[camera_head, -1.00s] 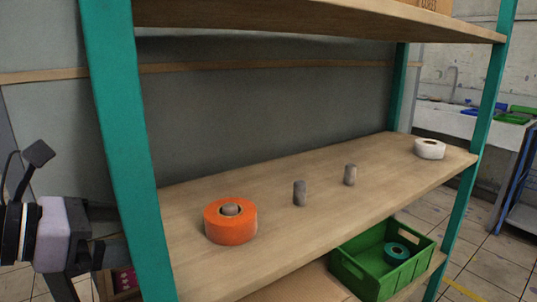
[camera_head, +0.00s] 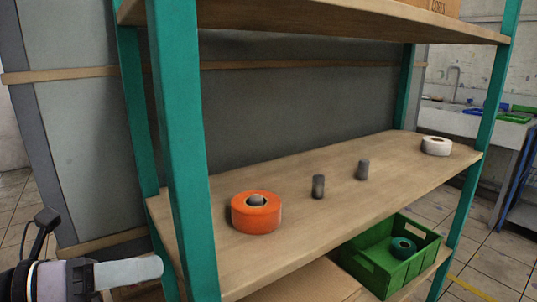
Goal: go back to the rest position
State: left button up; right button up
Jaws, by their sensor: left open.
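My left gripper (camera_head: 125,273) is at the lower left, outside the shelf and left of its front teal post. It holds nothing that I can see. It is open, though one finger hides most of the other. An orange tape roll (camera_head: 256,212) sits around a grey peg on the middle shelf (camera_head: 300,235). Two bare grey pegs, a nearer one (camera_head: 318,187) and a farther one (camera_head: 362,169), stand to its right. A white tape roll (camera_head: 436,146) lies at the shelf's right end. My right gripper is not in view.
A teal post (camera_head: 185,150) stands between my left gripper and the shelf. A sink counter (camera_head: 480,122) is at the back right. Floor shows at the far left.

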pick_arm(q)
jog(key=w+a+f+n+t+y, duration=0.1)
jog(key=a+f+n+t+y, duration=0.25)
jog(key=f+n, duration=0.5)
jog(key=w+a+f+n+t+y, duration=0.15)
jog(key=a+f+n+t, duration=0.35)
jog(key=n, duration=0.6)
jog(key=s+a+f+n+g+y, duration=0.2)
jog(key=s+a+f+n+y, duration=0.15)
jog(key=f, duration=0.35)
jog(key=s+a+f+n+g+y, duration=0.2)
jog(key=s+a+f+n+g, duration=0.15)
jog(key=f, duration=0.35)
jog(key=s+a+f+n+g+y, duration=0.1)
jog(key=s+a+f+n+y, duration=0.2)
jog(key=s+f, duration=0.3)
jog(key=d+f+n+t+h, duration=0.1)
jog(key=d+f+n, duration=0.1)
jog(key=d+n, duration=1.1)
notch_tip(320, 180, up, 7)
jog(key=d+m+p, duration=0.2)
jog(key=m+p, duration=0.2)
jog(key=p, duration=0.5)
jog(key=shift+s+d+r+p, duration=0.15)
jog(key=shift+s+d+p, duration=0.1)
jog(key=shift+p, duration=0.15)
jog(key=shift+m, duration=0.25)
